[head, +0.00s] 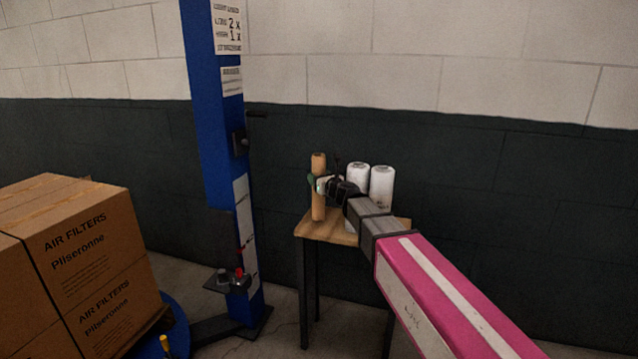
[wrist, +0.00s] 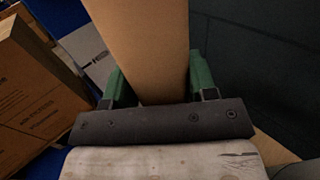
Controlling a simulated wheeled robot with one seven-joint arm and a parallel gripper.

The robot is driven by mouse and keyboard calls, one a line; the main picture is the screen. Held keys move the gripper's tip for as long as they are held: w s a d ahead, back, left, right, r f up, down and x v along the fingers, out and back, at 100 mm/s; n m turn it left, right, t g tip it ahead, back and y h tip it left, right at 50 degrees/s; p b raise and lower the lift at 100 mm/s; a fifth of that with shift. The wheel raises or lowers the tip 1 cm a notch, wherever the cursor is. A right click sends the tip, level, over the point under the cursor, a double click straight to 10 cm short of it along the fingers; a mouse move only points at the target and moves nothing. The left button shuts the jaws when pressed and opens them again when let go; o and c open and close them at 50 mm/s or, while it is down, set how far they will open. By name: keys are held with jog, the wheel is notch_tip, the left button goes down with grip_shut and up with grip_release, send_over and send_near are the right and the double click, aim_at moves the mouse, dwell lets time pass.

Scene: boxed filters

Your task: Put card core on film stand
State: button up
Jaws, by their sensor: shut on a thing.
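The card core, a plain brown tube (head: 318,205), is upright in the head view. It also fills the upper middle of the wrist view (wrist: 145,50). My gripper (head: 318,184) is shut on it, with its green fingers on either side of the tube in the wrist view (wrist: 160,85). The tube's lower end is over the left part of a small wood-topped stand (head: 340,233); I cannot tell whether it touches the top. White film rolls (head: 382,187) stand on this stand, to the right of the core and partly hidden by my arm.
A blue wrapping-machine column (head: 222,170) with a small carriage (head: 228,282) stands left of the stand. Stacked air filter boxes (head: 90,265) are at the far left and show in the wrist view (wrist: 40,90). A dark-and-white wall (head: 480,190) is close behind.

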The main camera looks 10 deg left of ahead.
jog(key=shift+f, duration=0.8)
jog(key=o, duration=0.9)
jog(key=shift+f, duration=0.1)
jog(key=shift+o, duration=0.2)
jog(key=shift+s+d, duration=0.1)
jog(key=v, duration=1.1)
jog(key=shift+s+d, duration=0.25)
